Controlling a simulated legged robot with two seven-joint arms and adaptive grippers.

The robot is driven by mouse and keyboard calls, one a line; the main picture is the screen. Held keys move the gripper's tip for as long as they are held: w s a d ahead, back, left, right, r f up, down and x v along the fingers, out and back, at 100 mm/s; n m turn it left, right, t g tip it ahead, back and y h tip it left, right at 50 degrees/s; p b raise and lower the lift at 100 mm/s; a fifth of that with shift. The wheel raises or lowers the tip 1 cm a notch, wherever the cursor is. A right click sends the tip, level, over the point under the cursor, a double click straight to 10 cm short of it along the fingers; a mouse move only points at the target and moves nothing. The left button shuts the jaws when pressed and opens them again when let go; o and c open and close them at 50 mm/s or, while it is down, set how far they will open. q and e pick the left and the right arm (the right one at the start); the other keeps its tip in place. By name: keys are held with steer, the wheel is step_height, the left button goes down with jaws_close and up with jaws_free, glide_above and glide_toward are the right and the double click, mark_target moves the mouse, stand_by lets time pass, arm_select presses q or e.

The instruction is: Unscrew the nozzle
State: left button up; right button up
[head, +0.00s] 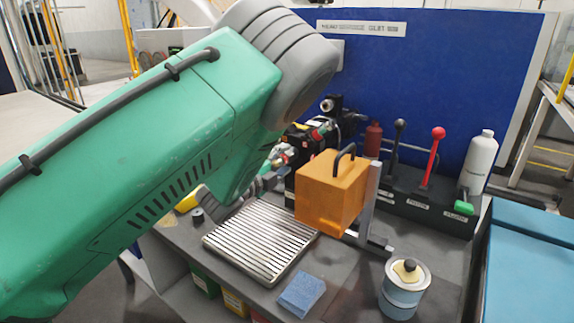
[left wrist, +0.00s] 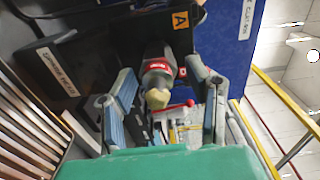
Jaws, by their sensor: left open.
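The nozzle (left wrist: 158,85) shows in the left wrist view as a dark rounded body with a red band and a dull brass tip facing the camera. It sticks out from a black panel marked with an orange "A" label. My left gripper (left wrist: 168,108) is open, with one finger on each side of the nozzle and visible gaps between. In the head view my left gripper (head: 268,182) is partly hidden by my green arm, close to the black machine, and I cannot clearly make out the nozzle there. My right gripper is not in view.
A slatted metal tray (head: 262,240) lies on the bench below my arm. An orange box (head: 330,195) with a black handle stands just right of my gripper.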

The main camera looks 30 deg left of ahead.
arm_select(q)
steer(key=m+b, duration=0.2)
steer(key=m, duration=0.1)
steer(key=shift+f+m, duration=0.15)
steer(key=shift+m, duration=0.15)
steer(key=shift+m+b, duration=0.65)
steer(key=shift+m, duration=0.75)
